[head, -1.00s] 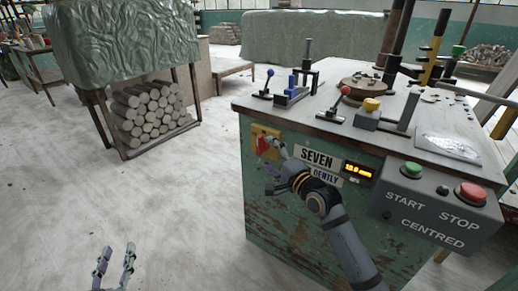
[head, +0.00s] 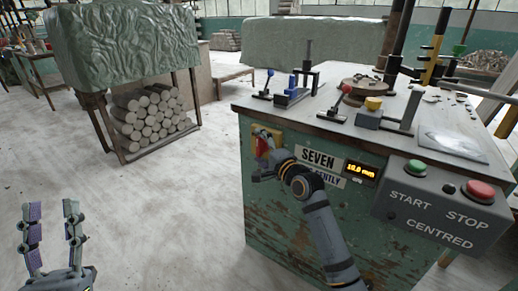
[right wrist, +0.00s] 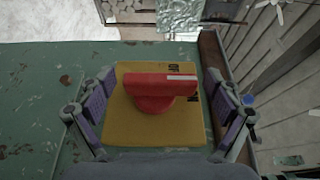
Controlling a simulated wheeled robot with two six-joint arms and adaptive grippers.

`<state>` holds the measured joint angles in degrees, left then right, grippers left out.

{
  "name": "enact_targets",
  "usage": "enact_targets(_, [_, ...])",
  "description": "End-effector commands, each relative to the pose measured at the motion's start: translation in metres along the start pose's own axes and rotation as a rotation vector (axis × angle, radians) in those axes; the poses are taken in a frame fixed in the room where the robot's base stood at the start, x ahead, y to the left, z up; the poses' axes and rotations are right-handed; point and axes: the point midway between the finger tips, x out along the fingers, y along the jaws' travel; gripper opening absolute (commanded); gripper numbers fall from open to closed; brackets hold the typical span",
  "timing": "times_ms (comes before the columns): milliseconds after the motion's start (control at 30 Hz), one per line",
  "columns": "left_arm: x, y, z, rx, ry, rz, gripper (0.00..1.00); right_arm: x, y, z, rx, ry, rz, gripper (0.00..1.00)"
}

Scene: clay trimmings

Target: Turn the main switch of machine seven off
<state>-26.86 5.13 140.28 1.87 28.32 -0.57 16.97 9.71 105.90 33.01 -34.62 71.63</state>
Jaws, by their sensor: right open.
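Machine seven (head: 280,215) is a green cabinet with a "SEVEN" sign (head: 318,158). Its main switch (right wrist: 158,84), a red handle on a yellow plate (right wrist: 128,128), lies crosswise in the right wrist view, with a white stripe at its right end. Some lettering above the handle is partly covered. In the head view the switch (head: 262,146) is partly hidden by my right gripper (head: 262,165). In the right wrist view, my right gripper's open fingers stand left and right of the handle, with gaps on both sides. My left gripper (head: 52,208) is open and empty over the floor.
A grey box with a green START button (head: 415,167) and a red STOP button (head: 480,191) juts from the cabinet's right. Levers, a round plate and a yellow-topped block (head: 373,104) stand on top. Logs lie under a covered stand (head: 120,50). Floor at left is clear.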

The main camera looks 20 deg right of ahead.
Motion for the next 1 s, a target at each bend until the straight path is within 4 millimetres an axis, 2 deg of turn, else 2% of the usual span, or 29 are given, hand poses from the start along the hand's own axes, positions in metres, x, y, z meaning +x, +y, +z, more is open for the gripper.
enact_targets(267, [0.001, 0.0, -0.003, 0.001, 0.013, 0.001, 0.4, 0.001, 0.0, 0.0, 0.0, 0.0, 0.0, 0.91])
enact_targets(700, [0.001, 0.0, -0.003, 0.001, 0.011, 0.001, 0.4, 0.001, 0.0, 0.0, 0.0, 0.0, 0.0, 0.36])
enact_targets(933, [0.002, 0.0, 0.001, -0.001, -0.01, -0.001, 0.4, 0.001, 0.0, 0.0, -0.001, 0.0, 0.003, 0.35])
enact_targets(1000, [-0.004, -0.001, 0.018, -0.006, -0.08, -0.004, 0.4, 0.001, -0.001, 0.0, -0.002, 0.0, 0.006, 0.35])
